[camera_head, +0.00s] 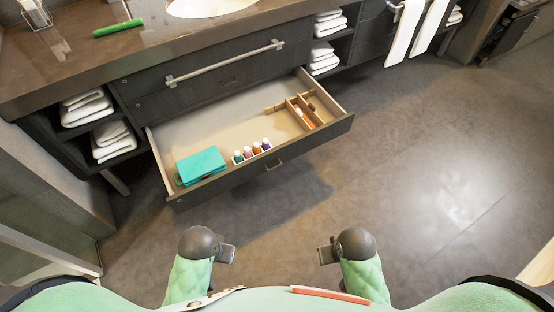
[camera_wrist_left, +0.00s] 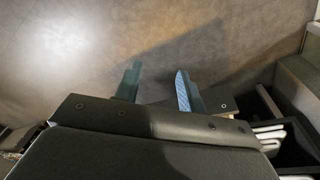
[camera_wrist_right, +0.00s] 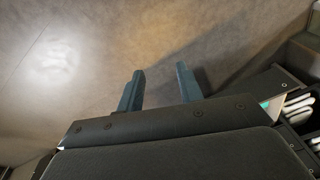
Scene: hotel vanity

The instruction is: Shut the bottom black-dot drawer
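The bottom drawer (camera_head: 318,137) is pulled well out of the dark vanity, and its front faces me. A small handle (camera_head: 274,165) sits on its front; the black dot is too small to make out clearly. Inside lie a teal box (camera_head: 201,166), several small bottles (camera_head: 252,151) in a row and a wooden divider (camera_head: 302,112) with small items. My left gripper (camera_head: 229,254) and right gripper (camera_head: 325,254) are in front of the drawer, apart from it and empty. In the left wrist view the left fingers (camera_wrist_left: 157,85) stand apart; in the right wrist view the right fingers (camera_wrist_right: 160,85) do too.
A closed drawer with a long bar handle (camera_head: 225,63) is above the open one. White towels (camera_head: 113,140) fill side shelves, and hanging towels (camera_head: 403,30) are at the upper right. A green object (camera_head: 118,28) lies on the countertop (camera_head: 60,75). The floor (camera_head: 420,180) is clear.

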